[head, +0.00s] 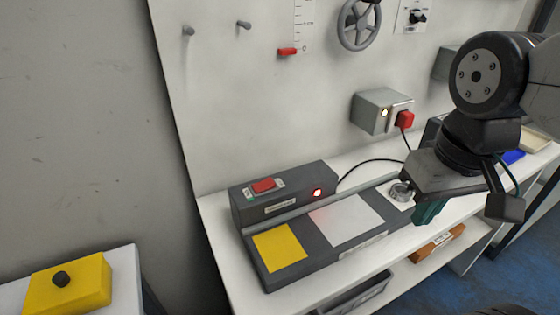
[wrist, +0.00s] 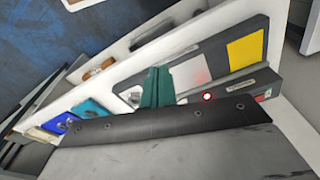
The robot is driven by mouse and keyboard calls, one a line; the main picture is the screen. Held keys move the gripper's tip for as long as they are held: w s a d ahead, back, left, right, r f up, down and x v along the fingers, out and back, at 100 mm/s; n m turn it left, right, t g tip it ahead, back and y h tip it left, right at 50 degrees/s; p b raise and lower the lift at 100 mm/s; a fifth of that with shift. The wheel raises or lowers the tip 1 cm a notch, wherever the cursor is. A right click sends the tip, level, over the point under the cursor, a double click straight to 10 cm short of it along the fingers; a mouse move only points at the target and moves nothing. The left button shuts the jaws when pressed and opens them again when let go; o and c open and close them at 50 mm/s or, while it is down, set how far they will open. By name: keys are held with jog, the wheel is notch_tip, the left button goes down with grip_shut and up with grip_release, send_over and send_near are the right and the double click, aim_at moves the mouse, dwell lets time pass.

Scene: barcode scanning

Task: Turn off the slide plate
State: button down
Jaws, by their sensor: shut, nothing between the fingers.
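The slide plate unit (head: 330,236) is a long dark grey base on the white bench, with a yellow square (head: 279,248) at its left end and a white square (head: 346,220) in the middle. Its control box (head: 283,196) carries a red rocker switch (head: 264,185) and a lit red lamp (head: 317,192). A round metal piece (head: 400,191) sits at the right end. My gripper (head: 428,212) has green fingers, is shut and empty, and hangs near that right end. In the wrist view the green fingers (wrist: 157,88) overlap the base, and the red lamp (wrist: 207,97) glows beside them.
A yellow button box (head: 68,285) stands on a separate table at left. Blue bins (wrist: 62,123) show in the wrist view.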

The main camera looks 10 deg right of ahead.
notch_tip(320, 180, up, 8)
jog(key=n+g+h, duration=0.1)
jog(key=n+h, duration=0.1)
jog(key=n, duration=0.1)
send_over(268, 183)
jog(key=a, duration=0.2)
jog(key=shift+s+r, duration=0.2)
jog(key=shift+s, duration=0.15)
jog(key=shift+f, duration=0.1)
jog(key=f, duration=0.4)
jog(key=d+f, duration=0.1)
jog(key=f, duration=0.4)
jog(key=d+f, duration=0.1)
jog(key=f, duration=0.3)
jog(key=shift+w+f, duration=0.25)
jog(key=shift+f, duration=0.1)
jog(key=shift+a, duration=0.15)
